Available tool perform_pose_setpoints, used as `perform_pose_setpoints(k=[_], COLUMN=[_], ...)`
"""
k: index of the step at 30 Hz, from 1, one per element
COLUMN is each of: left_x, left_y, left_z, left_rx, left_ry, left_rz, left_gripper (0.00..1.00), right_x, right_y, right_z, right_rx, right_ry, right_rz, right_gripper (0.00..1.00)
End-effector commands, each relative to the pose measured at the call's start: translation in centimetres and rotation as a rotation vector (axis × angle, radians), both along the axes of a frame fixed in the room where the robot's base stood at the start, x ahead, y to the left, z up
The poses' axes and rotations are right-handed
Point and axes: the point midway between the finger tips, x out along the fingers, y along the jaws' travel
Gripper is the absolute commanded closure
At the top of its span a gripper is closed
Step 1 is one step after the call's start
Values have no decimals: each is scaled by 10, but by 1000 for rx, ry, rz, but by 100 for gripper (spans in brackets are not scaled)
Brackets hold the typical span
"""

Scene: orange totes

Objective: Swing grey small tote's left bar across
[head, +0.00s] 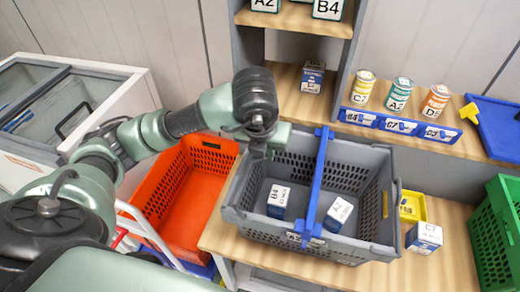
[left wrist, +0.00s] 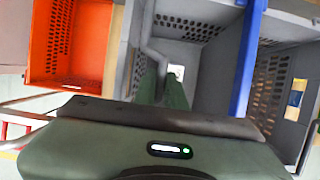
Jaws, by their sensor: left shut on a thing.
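The grey small tote (head: 262,229) stands on a wooden shelf, with two small blue-and-white boxes (head: 278,198) (head: 338,213) inside. A blue bar (head: 318,180) lies across its middle from back to front. It also shows in the left wrist view (left wrist: 247,60). My left gripper (head: 258,153) is at the tote's back left corner, pointing down. In the left wrist view, its green fingers (left wrist: 165,92) are shut on a thin grey bent bar (left wrist: 149,48) near the tote's left side, which looks like the left bar. The arm hides most of that bar in the head view. My right gripper is not in view.
An orange tote (head: 190,195) stands close on the left. A small blue-and-white box (head: 424,238), a yellow bin (head: 413,206) and a green crate (head: 497,238) are to the right. Cans (head: 401,95) stand on a shelf behind.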

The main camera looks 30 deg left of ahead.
Motion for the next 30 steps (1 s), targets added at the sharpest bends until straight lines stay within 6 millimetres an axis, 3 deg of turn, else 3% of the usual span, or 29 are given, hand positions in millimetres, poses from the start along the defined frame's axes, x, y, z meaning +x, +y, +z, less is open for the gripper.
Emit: perform_pose_setpoints(k=[30], left_x=[5], left_y=[-22], left_z=[-17], left_rx=[2], left_ry=[2], left_rz=[0], left_gripper=[97], right_x=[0], right_y=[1], right_z=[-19], right_rx=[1], right_ry=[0], right_rz=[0], right_gripper=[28])
